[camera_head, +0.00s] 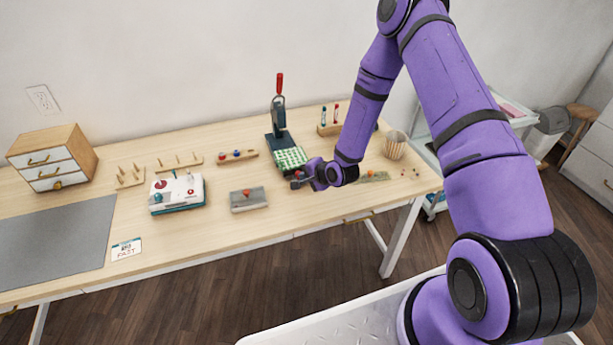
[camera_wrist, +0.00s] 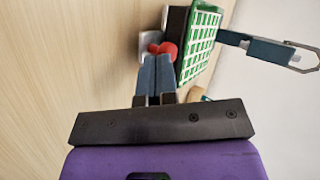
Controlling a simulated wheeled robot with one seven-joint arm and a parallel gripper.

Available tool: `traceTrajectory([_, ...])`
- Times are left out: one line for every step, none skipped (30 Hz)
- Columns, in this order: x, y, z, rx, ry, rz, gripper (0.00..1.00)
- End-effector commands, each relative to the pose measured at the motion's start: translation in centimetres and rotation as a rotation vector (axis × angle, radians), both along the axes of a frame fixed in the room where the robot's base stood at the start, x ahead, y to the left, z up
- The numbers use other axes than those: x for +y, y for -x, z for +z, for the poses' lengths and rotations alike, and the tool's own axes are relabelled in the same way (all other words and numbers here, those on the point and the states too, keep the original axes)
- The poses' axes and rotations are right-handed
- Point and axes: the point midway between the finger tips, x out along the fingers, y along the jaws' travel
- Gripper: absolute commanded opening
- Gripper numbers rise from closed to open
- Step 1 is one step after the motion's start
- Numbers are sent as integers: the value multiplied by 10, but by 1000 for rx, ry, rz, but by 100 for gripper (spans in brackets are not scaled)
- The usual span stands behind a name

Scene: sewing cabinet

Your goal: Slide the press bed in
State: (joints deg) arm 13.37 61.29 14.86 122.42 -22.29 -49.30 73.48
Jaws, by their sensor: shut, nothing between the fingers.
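The press (camera_head: 280,105) stands upright toward the back of the table, with a dark body and a red-topped lever. Its bed (camera_head: 290,158) carries a green-and-white checked cloth and sticks out in front of the press, toward me. In the wrist view the checked bed (camera_wrist: 200,45) is at upper right, with a red knob (camera_wrist: 168,49) on its near side. My gripper (camera_head: 296,181) is just in front of the bed. In the wrist view its fingers (camera_wrist: 156,68) are together, their tips at the red knob; I cannot tell whether they touch it.
A grey block with a red piece (camera_head: 248,199) and a white-and-teal box (camera_head: 177,195) lie to the left. A wooden rack (camera_head: 330,128), a cup (camera_head: 395,146) and a small mat (camera_head: 373,177) are to the right. Bare tabletop lies in front of my gripper.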

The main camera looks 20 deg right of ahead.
Motion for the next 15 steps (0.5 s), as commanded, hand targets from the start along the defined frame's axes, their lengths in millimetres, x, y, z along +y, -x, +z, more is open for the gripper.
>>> traceTrajectory([0,-2,0,-1,0,0,0])
traceTrajectory([0,-5,0,-2,0,-1,0])
traceTrajectory([0,-10,0,-2,0,-1,0])
traceTrajectory([0,-15,0,-3,-1,-1,0])
traceTrajectory([0,-22,0,-4,-1,-1,0])
traceTrajectory([-1,-31,0,-4,-1,-2,0])
traceTrajectory([-1,-39,0,-4,-1,-2,0])
traceTrajectory([0,-46,0,-5,-2,-2,0])
traceTrajectory([0,-55,0,-3,-2,-1,0])
traceTrajectory([0,-62,0,-2,-2,-2,0])
traceTrajectory([0,-68,0,-2,-2,-2,0])
traceTrajectory([0,-75,0,-3,-2,-1,0])
traceTrajectory([0,-79,0,-3,-2,-1,0])
traceTrajectory([0,-84,0,-3,-2,-1,0])
traceTrajectory([0,-87,0,-1,0,0,0])
